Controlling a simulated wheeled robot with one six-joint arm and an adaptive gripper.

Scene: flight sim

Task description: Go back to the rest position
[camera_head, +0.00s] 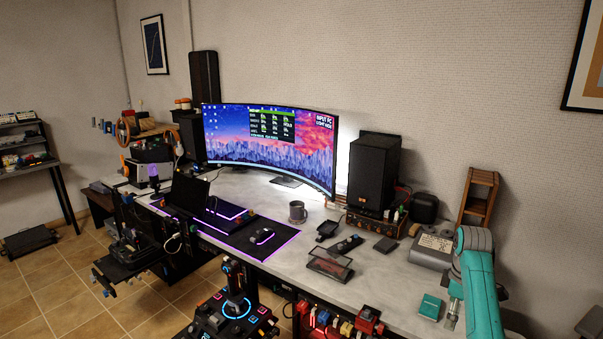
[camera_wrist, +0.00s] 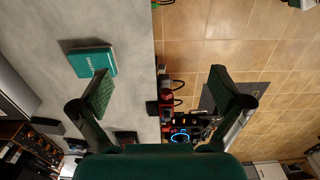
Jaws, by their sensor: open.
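My gripper (camera_wrist: 158,95) is open in the wrist view, with its two dark green fingers spread wide and nothing between them. Below it show the edge of the grey desk and the tiled floor. In the head view my teal arm stands at the right end of the desk (camera_head: 345,285), and my gripper (camera_head: 451,318) points down near the front edge. A small teal book (camera_head: 430,306) lies on the desk just left of my gripper, apart from it. The book also shows in the wrist view (camera_wrist: 90,62), left of the left finger.
A curved monitor (camera_head: 270,145), a black speaker (camera_head: 373,170), a mug (camera_head: 297,211) and a clear-lidded box (camera_head: 329,264) stand on the desk. A joystick (camera_head: 236,285) stands in front. Red and blue items line the desk's front edge.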

